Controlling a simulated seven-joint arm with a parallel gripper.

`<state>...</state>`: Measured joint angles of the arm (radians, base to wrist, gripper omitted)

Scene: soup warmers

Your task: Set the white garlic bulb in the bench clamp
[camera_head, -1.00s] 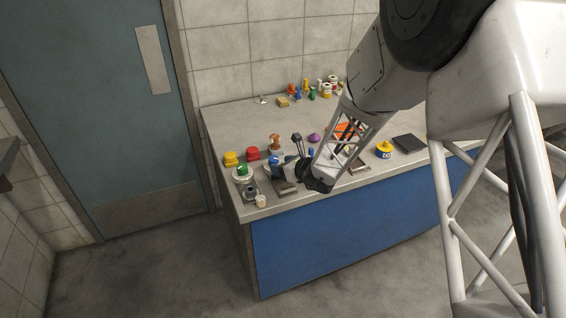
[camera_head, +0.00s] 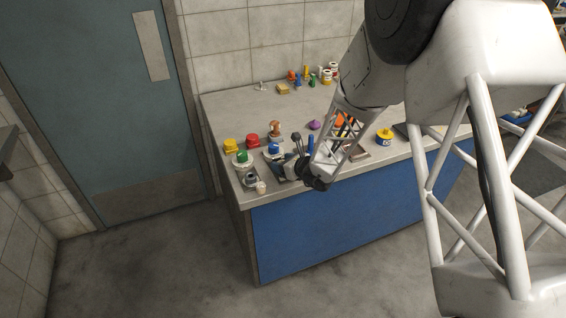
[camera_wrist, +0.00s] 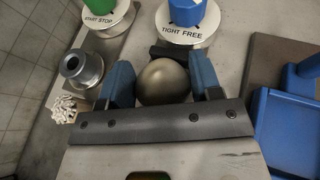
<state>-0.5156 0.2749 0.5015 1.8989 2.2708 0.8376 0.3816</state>
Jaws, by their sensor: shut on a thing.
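My gripper (camera_wrist: 163,82) is shut on a round, dull tan-grey thing (camera_wrist: 163,84), held between its two blue fingers in the wrist view. In the head view, my gripper (camera_head: 290,168) is low over the front left of the bench, and the bulb cannot be made out. A blue knob (camera_wrist: 187,12) stands on a white dial marked TIGHT FREE, just beyond the fingers. A dark block (camera_wrist: 168,53) shows behind the bulb; I cannot tell if it is part of the bench clamp. The clamp's jaws are not clearly seen.
A green knob (camera_wrist: 100,6) on a START STOP dial, a grey metal cylinder (camera_wrist: 82,68) and a cup of white sticks (camera_wrist: 66,108) stand to the left. A blue tray-like thing (camera_wrist: 288,132) is close on the right. Several jars and bottles stand at the bench's back.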

